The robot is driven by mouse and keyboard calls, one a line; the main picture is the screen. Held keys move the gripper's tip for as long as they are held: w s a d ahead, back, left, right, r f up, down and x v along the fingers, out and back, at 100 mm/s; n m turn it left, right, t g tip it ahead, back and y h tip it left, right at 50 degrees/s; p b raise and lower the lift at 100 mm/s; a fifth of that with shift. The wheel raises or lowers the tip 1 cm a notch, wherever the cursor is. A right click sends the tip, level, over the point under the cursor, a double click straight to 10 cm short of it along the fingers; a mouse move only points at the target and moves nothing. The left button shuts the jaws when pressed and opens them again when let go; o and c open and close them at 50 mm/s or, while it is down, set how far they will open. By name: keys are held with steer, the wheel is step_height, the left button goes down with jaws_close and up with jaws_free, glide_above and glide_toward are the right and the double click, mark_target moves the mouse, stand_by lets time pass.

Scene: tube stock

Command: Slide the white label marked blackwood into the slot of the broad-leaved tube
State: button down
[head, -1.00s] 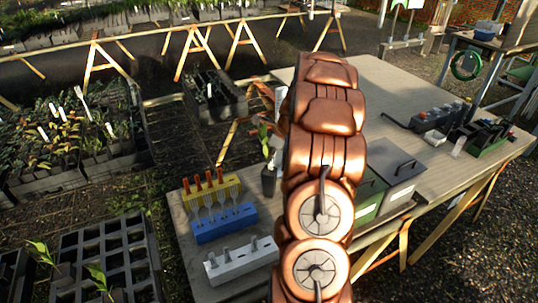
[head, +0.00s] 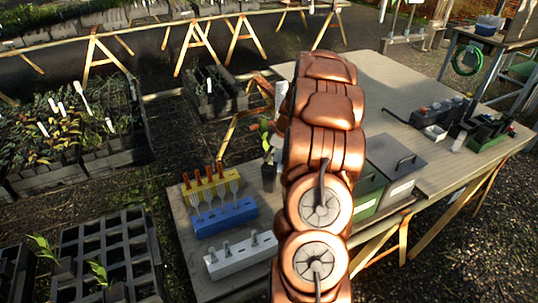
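A dark tube (head: 268,172) with a broad green leaf (head: 265,128) stands on the wooden table, left of my copper-coloured arm, which partly covers it. Whether it has a slot cannot be made out. A pale upright thing (head: 281,97) shows at the arm's left edge, too covered to identify. No label marked blackwood can be read in the head view. My gripper is hidden behind my arm, so its fingers and anything in them do not show.
Yellow (head: 211,190), blue (head: 224,219) and white (head: 240,255) holders stand at the table's near left. A lidded grey-green box (head: 398,158) is right of my arm. The table's far middle (head: 385,85) is clear.

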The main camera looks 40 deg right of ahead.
steer(key=shift+f, duration=0.15)
steer(key=c, duration=1.8)
jaws_free()
steer(key=o, duration=0.6)
steer(key=shift+f, duration=0.1)
steer(key=shift+c, duration=0.2)
steer(key=v, duration=1.2)
